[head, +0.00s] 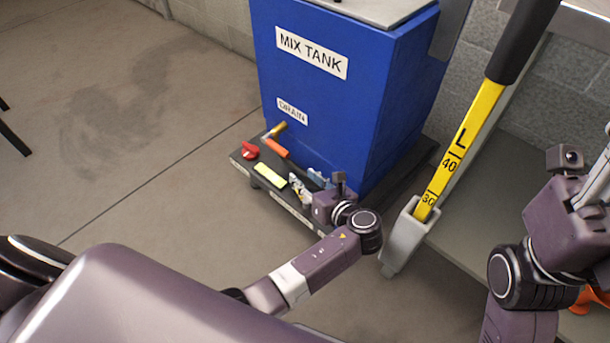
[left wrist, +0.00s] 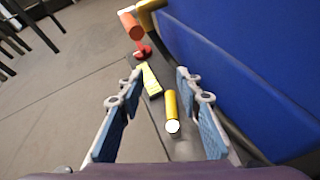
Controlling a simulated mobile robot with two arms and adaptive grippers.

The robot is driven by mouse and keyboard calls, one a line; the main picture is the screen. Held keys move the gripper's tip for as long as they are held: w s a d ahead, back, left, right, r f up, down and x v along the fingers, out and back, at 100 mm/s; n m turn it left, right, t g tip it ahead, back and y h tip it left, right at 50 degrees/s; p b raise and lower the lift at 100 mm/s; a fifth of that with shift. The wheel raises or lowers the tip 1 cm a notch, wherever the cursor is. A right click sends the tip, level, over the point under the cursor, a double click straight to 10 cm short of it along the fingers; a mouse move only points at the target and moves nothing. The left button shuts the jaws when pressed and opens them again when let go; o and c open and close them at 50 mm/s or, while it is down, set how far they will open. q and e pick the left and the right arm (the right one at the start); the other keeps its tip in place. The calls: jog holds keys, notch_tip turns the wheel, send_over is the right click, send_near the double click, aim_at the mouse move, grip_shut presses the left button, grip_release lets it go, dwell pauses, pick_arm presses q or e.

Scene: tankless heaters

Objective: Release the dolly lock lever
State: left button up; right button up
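The black dolly (head: 290,207) stands under the blue mix tank (head: 345,95). A yellow rod with a white round end (left wrist: 172,112), which looks like the lock lever, stands up between my left fingers in the left wrist view. In the head view my gripper and wrist hide it. My left gripper (head: 309,184) is over the dolly's front edge. Its blue-padded fingers are apart in the left wrist view (left wrist: 159,76), one on each side of the rod, with gaps between. My right gripper (head: 598,180) is at the right edge, partly cut off; its fingers are unclear.
A yellow plate (head: 271,176) and a red part (head: 249,150) are on the dolly's left end. The drain's orange handle (head: 276,147) sticks out above. A yellow scaled lever (head: 461,150) rises from a grey bracket (head: 404,238) at right.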

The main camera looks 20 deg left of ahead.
pick_arm(q)
jog(key=shift+r, duration=0.65)
